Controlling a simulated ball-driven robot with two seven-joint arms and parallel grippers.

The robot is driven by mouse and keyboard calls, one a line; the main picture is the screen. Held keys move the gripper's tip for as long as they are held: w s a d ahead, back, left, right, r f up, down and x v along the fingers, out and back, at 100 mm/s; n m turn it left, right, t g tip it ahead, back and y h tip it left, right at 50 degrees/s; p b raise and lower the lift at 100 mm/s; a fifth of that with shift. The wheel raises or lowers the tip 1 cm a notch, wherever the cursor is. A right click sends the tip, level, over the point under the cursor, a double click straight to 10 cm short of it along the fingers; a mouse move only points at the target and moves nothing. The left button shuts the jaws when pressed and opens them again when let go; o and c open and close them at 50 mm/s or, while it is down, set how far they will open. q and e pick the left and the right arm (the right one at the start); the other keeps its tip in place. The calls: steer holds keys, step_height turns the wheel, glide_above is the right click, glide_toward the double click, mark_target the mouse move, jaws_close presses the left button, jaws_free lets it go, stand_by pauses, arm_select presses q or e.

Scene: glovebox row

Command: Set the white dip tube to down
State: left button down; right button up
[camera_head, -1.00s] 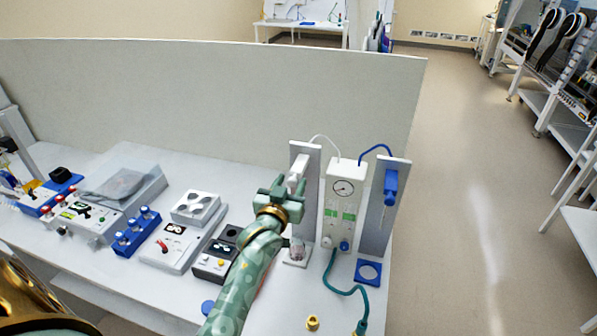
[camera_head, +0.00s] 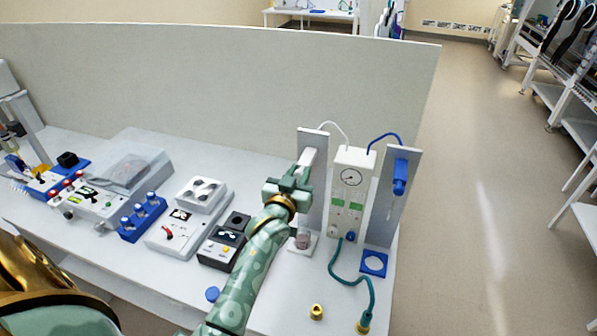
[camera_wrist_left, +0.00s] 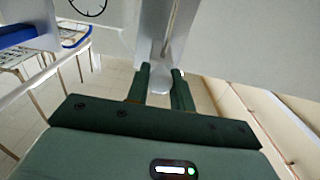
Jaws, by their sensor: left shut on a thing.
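The white dip tube's white holder (camera_head: 306,158) sits high on the left grey upright panel (camera_head: 316,185). My left gripper (camera_head: 296,177) is at the holder's lower front, partly covering it. In the left wrist view the two green fingers (camera_wrist_left: 160,84) are close around a white, translucent piece (camera_wrist_left: 163,45). The gripper is shut on this piece, which I take to be the white dip tube. The tube's lower end is hard to make out. A small clear vessel (camera_head: 303,239) stands at the panel's foot. My right gripper is not in view.
A white gauge box (camera_head: 349,190) stands just right of the panel. A teal hose (camera_head: 358,285) lies in front. Several devices, including a black-topped box (camera_head: 222,247), fill the table's left.

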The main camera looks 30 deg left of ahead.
arm_select(q)
step_height(320, 180, down, 19)
steer(key=b, duration=1)
steer(key=shift+r, duration=0.15)
steer(key=c, duration=1.3)
jaws_free()
steer(key=shift+o, duration=0.2)
steer(key=shift+w, duration=0.1)
